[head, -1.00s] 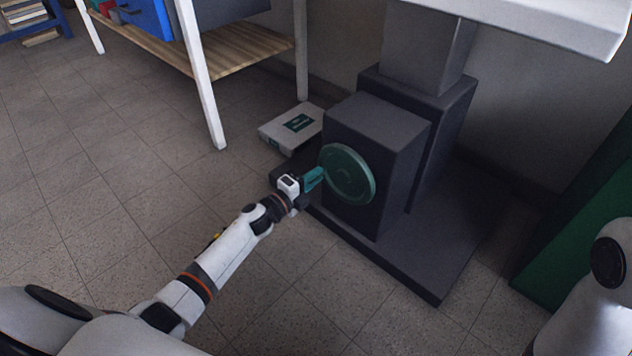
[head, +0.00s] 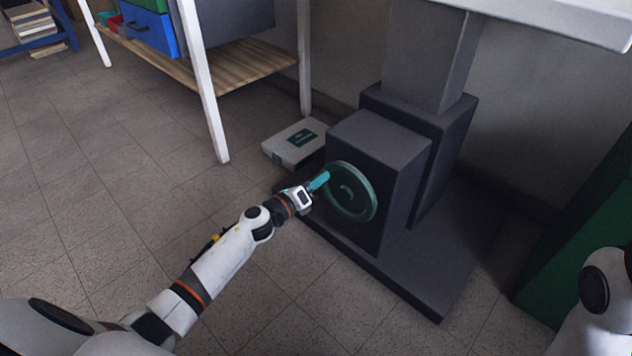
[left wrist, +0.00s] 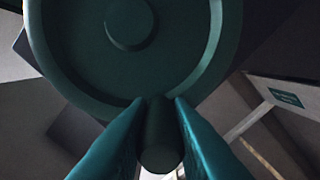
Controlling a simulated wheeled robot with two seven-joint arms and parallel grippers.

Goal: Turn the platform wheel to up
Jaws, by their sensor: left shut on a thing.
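The platform wheel (head: 352,192) is a round green disc on the front of a dark grey box (head: 378,150) at the foot of a column. My left gripper (head: 322,181) is at the wheel's left rim. In the left wrist view the wheel (left wrist: 130,40) fills the top, and a dark round handle (left wrist: 160,135) stands out from its rim. The teal fingers of my left gripper (left wrist: 160,125) are shut on this handle, one on each side. My right gripper is out of view; only part of my right arm shows at the right edge.
A grey base plate (head: 440,290) lies under the column, with a white platform top (head: 560,15) above. A white and green box (head: 296,143) lies on the floor behind. A white-legged shelf table (head: 220,72) stands at upper left. A green panel (head: 580,225) stands at right. The left floor is clear.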

